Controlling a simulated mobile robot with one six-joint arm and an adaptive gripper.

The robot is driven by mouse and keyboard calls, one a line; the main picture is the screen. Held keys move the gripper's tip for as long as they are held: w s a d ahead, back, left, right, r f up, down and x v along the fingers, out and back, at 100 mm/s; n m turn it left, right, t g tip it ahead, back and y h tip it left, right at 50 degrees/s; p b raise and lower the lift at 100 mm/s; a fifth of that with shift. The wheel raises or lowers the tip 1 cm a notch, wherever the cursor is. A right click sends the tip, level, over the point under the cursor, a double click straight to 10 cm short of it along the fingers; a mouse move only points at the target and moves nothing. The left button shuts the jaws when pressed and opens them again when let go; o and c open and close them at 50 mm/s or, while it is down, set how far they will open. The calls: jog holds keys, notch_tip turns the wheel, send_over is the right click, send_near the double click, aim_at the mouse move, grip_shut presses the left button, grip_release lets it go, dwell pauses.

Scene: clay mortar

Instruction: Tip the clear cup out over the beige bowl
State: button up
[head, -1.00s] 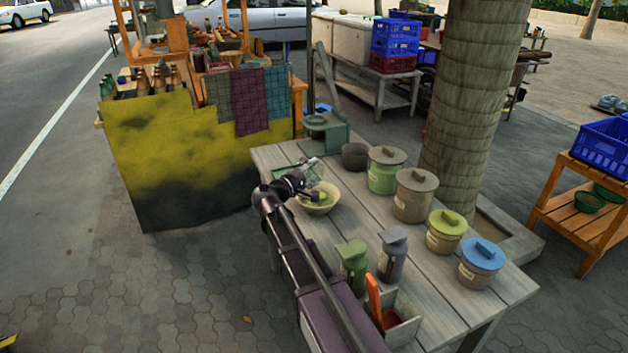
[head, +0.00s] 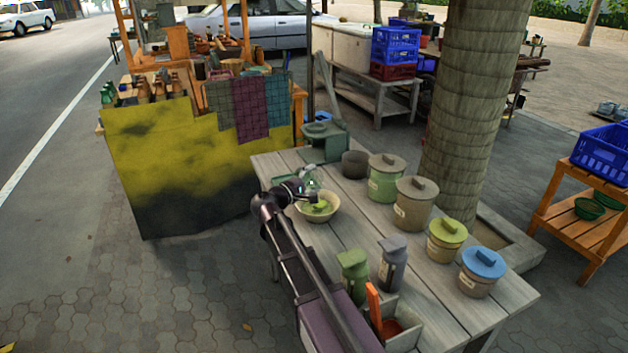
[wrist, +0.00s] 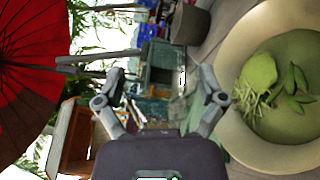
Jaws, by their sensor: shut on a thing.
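The beige bowl (head: 330,214) stands on the grey plank table's far left part. It holds green pieces, leaves and pale shreds (wrist: 262,85), clear in the wrist view, where the bowl (wrist: 237,140) fills the right side. My gripper (head: 307,192) is just above the bowl's far left rim. It is shut on the clear cup (head: 311,180), a see-through greenish shape at the fingertips. In the wrist view the fingers (wrist: 163,88) stand apart around the cup, which barely shows against the background. The wrist view is rolled sideways. The cup's exact tilt and contents I cannot tell.
A green scale-like stand (head: 322,140) and a dark pot (head: 355,164) are behind the bowl. Several lidded jars (head: 414,200) line the right side. Green and grey canisters (head: 392,262) and a small box (head: 402,330) stand nearer.

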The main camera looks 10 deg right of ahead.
jog(key=n, duration=0.4)
jog(key=w+r+n+p, duration=0.1)
jog(key=n, duration=0.1)
jog(key=shift+a+r, duration=0.1)
jog(key=shift+a, duration=0.2)
jog(key=n, duration=0.4)
jog(key=shift+f+b, duration=0.3)
jog(key=shift+f+n, duration=0.2)
jog(key=shift+n, duration=2.3)
